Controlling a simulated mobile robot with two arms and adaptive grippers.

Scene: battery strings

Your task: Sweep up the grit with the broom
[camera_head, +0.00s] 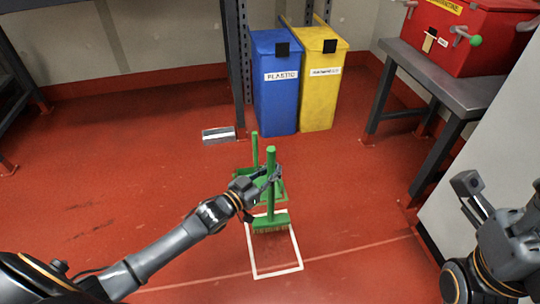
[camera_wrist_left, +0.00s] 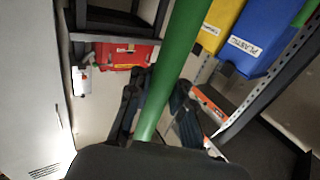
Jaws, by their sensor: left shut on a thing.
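The green broom stands upright on the red floor in the head view, its bristled head (camera_head: 270,222) inside a white floor outline (camera_head: 258,262). My left gripper (camera_head: 268,176) is shut on the upper part of its handle. In the left wrist view the green handle (camera_wrist_left: 178,75) runs between the fingers. A green dustpan (camera_head: 243,183) with an upright handle stands just behind the broom, partly hidden by my gripper. I cannot make out grit for certain; faint dark marks (camera_head: 76,207) show on the floor at left. My right gripper (camera_head: 472,200) is at the right edge, away from the broom.
A blue bin (camera_head: 277,95) and a yellow bin (camera_head: 318,95) stand at the back. A grey bench (camera_head: 440,85) with a red box (camera_head: 470,40) is at right, near a pale cabinet (camera_head: 490,150). A grey block (camera_head: 218,135) lies by a post. The left floor is open.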

